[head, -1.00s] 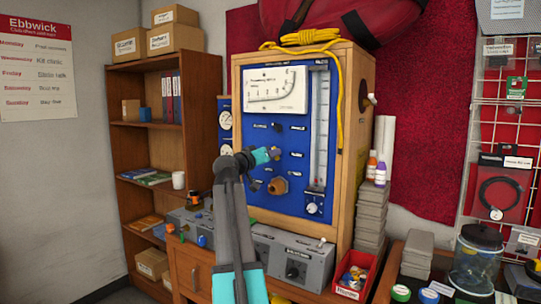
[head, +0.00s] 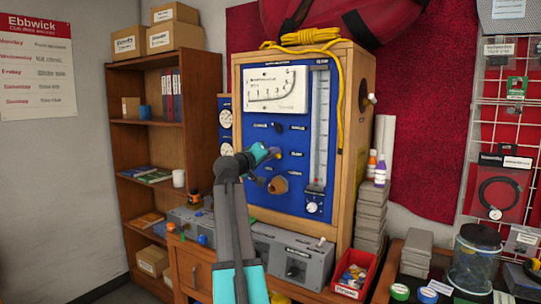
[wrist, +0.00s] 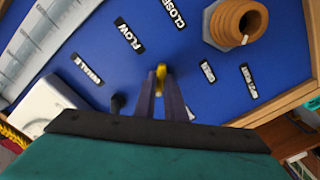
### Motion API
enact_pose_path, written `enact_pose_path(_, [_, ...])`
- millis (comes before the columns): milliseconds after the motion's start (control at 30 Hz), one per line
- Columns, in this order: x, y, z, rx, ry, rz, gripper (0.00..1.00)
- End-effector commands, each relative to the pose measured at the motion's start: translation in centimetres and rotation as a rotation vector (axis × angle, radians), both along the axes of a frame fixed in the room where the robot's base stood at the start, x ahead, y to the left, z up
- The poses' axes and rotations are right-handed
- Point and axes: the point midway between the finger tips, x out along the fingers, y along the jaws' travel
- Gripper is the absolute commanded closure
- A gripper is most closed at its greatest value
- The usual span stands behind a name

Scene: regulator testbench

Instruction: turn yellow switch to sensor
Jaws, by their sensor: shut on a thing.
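The yellow switch (wrist: 161,72) sits on the blue panel (wrist: 270,52) of the wooden-framed testbench. My gripper (wrist: 160,92) is shut on it, with yellow showing at the fingertips and between the fingers in the wrist view. In the head view my gripper (head: 273,153) is at the middle of the blue panel (head: 255,130), and the switch is mostly hidden by the fingers. Small labels surround the switch; I cannot clearly read which one is the sensor label, nor tell which one the switch points at.
A copper-coloured knob (head: 278,185) is below my gripper, and a small black switch (head: 278,127) is above it. A dial gauge (head: 276,90) and a flow tube (head: 318,130) are on the same panel.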

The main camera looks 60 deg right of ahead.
Motion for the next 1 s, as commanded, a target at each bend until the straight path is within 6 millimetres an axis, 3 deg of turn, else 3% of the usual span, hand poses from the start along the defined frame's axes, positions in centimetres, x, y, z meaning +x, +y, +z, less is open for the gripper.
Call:
enact_pose_path(67, [-0.1, -0.2, 0.3, -0.006, 0.004, -0.001, 1.0])
enact_pose_path(100, [-0.1, -0.2, 0.3, -0.006, 0.004, -0.001, 0.85])
enact_pose_path(200, [-0.1, -0.1, 0.3, -0.005, 0.003, -0.001, 0.71])
enact_pose_path(667, [0.0, 0.6, 0.0, -0.001, 0.0, 0.0, 0.71])
enact_pose_path(1000, [0.0, 4.7, -0.1, -0.002, 0.0, 0.002, 0.71])
